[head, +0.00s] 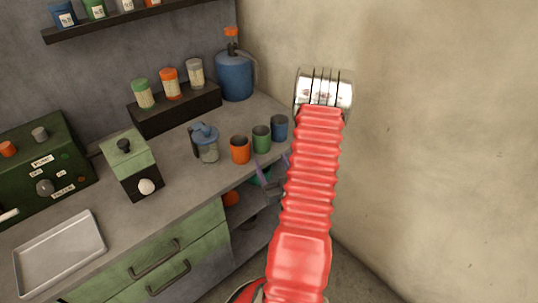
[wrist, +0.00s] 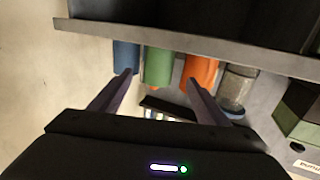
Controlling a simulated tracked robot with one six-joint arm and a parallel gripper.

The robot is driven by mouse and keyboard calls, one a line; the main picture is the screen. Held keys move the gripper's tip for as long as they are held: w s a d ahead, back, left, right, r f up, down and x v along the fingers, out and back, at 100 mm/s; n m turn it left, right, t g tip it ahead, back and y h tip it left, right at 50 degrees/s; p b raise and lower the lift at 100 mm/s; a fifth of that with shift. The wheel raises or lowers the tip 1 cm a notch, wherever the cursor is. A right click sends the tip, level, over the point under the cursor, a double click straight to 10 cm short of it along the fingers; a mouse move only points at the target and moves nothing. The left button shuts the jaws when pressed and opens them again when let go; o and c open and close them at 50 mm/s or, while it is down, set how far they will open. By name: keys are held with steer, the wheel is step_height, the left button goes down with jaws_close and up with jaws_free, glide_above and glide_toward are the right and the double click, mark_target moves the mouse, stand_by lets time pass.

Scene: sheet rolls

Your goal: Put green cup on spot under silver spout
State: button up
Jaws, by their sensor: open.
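The green cup (head: 261,139) stands on the grey counter between an orange cup (head: 240,150) and a blue cup (head: 279,128). In the wrist view the green cup (wrist: 158,66) shows between my two fingers, with the blue cup on its left and the orange cup on its right. My gripper (head: 272,165) is at the counter's front edge by the cups. In the wrist view my gripper (wrist: 160,80) is open, with nothing held. A pale silver-white rod (head: 8,215) shows at the left edge by the green machine (head: 45,160); I cannot tell whether it is the spout. No spot is visible under it.
A blue-lidded jug (head: 206,143) stands left of the cups. A green-and-black box (head: 131,165) and a metal tray (head: 60,253) are further left. Several jars stand on a black riser (head: 175,110) behind. Open shelves (head: 248,215) lie below the counter.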

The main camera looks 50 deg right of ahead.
mark_target(264, 143)
steer(key=shift+v, duration=2.2)
steer(key=shift+w+d, duration=0.1)
steer(key=shift+w, duration=0.05)
steer(key=shift+c, duration=0.9)
steer(key=w+d, duration=0.1)
steer(key=w+d+r, duration=0.1)
steer(key=w, duration=0.1)
steer(key=shift+d, duration=0.3)
steer(key=shift+c, duration=0.7)
steer(key=shift+w, duration=0.1)
steer(key=x, duration=0.8)
steer(key=shift+w+d, duration=0.15)
steer(key=shift+w, duration=0.05)
steer(key=shift+w, duration=0.1)
